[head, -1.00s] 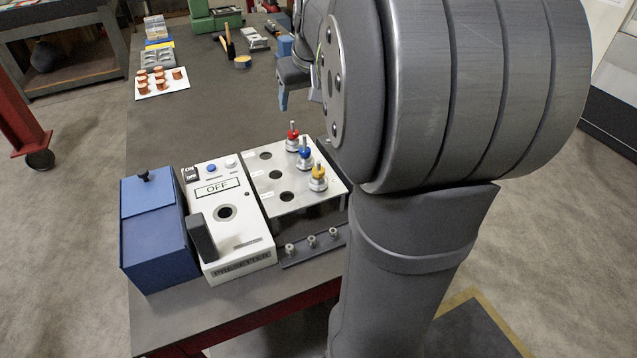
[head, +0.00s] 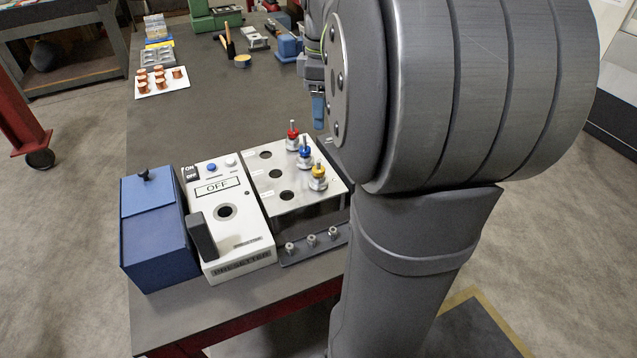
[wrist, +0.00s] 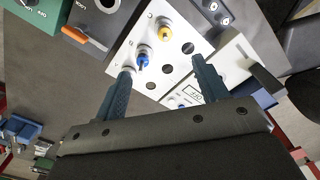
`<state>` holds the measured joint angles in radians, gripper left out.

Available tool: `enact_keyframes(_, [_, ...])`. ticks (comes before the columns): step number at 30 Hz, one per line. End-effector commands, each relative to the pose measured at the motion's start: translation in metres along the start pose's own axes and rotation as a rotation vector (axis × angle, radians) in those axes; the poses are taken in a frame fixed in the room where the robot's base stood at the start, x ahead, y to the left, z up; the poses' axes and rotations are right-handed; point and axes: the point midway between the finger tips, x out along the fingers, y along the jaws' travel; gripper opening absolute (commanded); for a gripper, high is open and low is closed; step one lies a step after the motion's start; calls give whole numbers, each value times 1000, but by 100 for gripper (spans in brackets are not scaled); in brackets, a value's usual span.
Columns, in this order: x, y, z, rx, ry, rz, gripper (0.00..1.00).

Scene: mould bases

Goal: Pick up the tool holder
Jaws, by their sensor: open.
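Three tool holders with metal shanks stand in a white rack plate (head: 290,198). One has a red ring (head: 292,137), one a blue ring (head: 304,155) and one a yellow ring (head: 318,178). In the wrist view the blue holder (wrist: 143,60) and the yellow holder (wrist: 165,33) show on the plate; the red one is mostly hidden by my left finger. My gripper (wrist: 161,68) is open and empty, its two fingers pointing toward the rack. In the head view my gripper (head: 318,108) is mostly hidden behind my arm, above and behind the rack.
A white presetter (head: 226,240) reading OFF stands left of the rack, with a blue box (head: 155,240) beside it. A dark strip with several metal knobs (head: 312,241) lies in front of the rack. A white board with copper pieces (head: 160,84) lies farther back. The middle of the table is clear.

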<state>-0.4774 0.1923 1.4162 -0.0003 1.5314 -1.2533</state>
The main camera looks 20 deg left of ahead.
Motion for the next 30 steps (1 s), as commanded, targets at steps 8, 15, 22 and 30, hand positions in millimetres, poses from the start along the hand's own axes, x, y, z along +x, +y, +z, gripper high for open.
enact_keyframes(8, [52,-2,0,-5,-3,-7,67])
enact_keyframes(15, [101,-2,0,-3,-2,-6,67])
enact_keyframes(22, [120,-2,-1,-3,-1,-2,67])
enact_keyframes(30, [154,-10,-7,-4,-1,-5,67])
